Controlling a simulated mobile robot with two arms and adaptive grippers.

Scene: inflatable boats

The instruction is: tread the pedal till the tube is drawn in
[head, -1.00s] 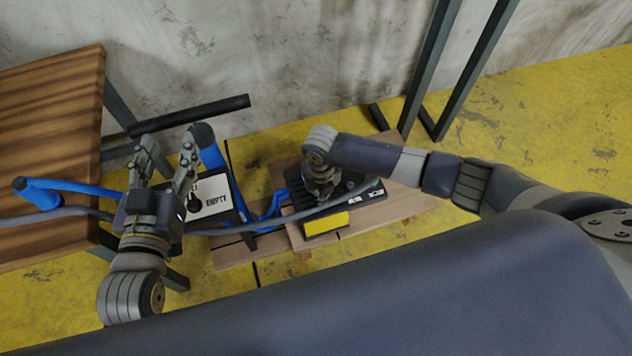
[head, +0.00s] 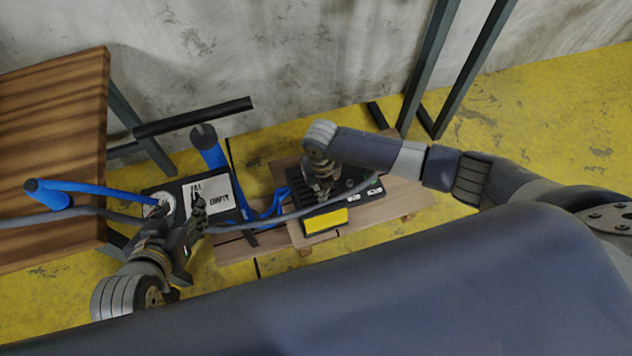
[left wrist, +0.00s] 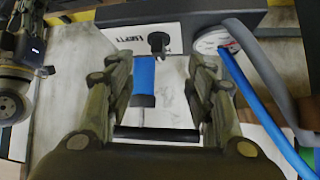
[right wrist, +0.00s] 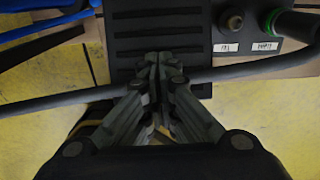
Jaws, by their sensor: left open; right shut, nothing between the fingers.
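The black ribbed pedal (head: 358,181) sits on a wooden board, with a yellow block at its front edge. My right gripper (head: 322,194) is shut and empty, pointing down over the pedal. Its fingertips also show above the ribs in the right wrist view (right wrist: 160,62); I cannot tell whether they touch. A grey tube (head: 275,218) runs across in front of the pedal and past both grippers. My left gripper (head: 184,212) is open and empty beside the FILL/EMPTY box (head: 220,197). The box's black knob (left wrist: 157,42) shows beyond the left fingers.
A white dial (left wrist: 215,40) is on the box, with a blue pipe beside it. A blue cylinder (head: 208,150) with a black bar handle (head: 195,118) stands behind. A wooden table (head: 50,150) is at left and dark metal legs (head: 465,80) at back right. Yellow floor is clear at right.

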